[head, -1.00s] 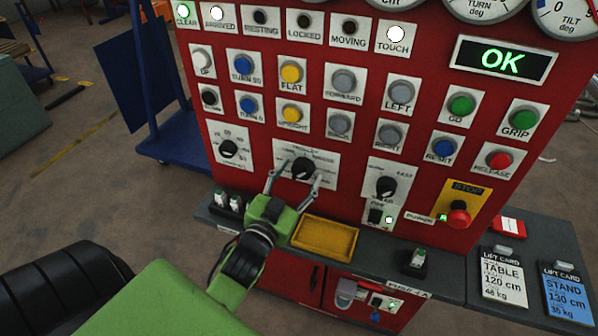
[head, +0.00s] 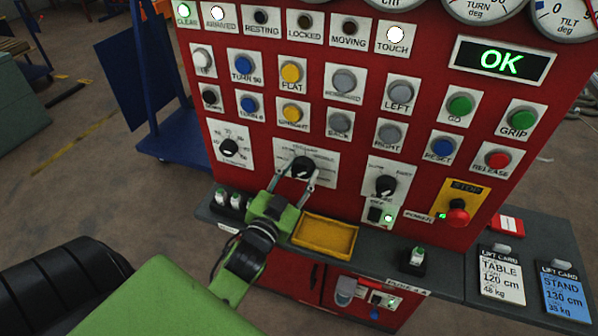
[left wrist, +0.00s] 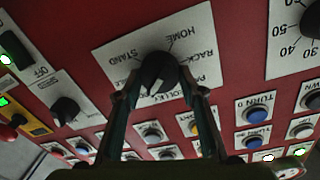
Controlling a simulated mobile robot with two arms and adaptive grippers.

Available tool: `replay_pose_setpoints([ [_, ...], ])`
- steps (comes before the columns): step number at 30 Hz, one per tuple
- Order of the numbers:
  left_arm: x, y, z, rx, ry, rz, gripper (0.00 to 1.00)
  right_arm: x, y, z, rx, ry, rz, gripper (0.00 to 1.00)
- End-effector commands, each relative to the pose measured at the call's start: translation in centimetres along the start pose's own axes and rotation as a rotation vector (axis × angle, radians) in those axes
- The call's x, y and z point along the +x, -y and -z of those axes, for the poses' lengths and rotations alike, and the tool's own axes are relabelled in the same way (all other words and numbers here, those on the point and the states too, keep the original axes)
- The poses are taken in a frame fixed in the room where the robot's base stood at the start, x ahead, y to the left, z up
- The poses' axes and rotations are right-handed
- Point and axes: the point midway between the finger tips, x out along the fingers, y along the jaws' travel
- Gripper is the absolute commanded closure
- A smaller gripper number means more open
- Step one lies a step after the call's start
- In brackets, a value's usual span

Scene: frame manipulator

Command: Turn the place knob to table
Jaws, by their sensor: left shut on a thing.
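The place knob (head: 302,167) is a black rotary knob on a white label plate in the middle of the red panel. In the left wrist view the knob (left wrist: 158,73) has a pale pointer mark aimed down toward the gripper side. Around it I read STAND, HOME and RACK; the lower words are partly hidden by my fingers, and one ends in "LLEY". No TABLE label is readable. My left gripper (head: 298,180) reaches up from below, its two fingers shut on the knob's sides. My right gripper is not in view.
A speed-type knob (head: 386,185) and the red stop button (head: 458,216) are to the right. Another dial (head: 229,147) is to the left. Buttons sit above. A yellow tray (head: 325,238) lies on the ledge below. The display (head: 503,61) reads OK.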

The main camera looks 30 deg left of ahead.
Motion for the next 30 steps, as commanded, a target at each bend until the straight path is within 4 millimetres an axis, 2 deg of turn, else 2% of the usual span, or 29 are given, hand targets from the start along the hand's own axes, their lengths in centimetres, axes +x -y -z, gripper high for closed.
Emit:
replay_pose_setpoints([
  [15, 0.0, -0.1, 0.3, 0.407, 0.021, -0.005, 0.85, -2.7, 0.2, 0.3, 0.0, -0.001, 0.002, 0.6],
  [30, 0.0, -0.2, 0.2, 0.674, 0.034, -0.008, 0.85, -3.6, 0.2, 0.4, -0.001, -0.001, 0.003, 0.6],
])
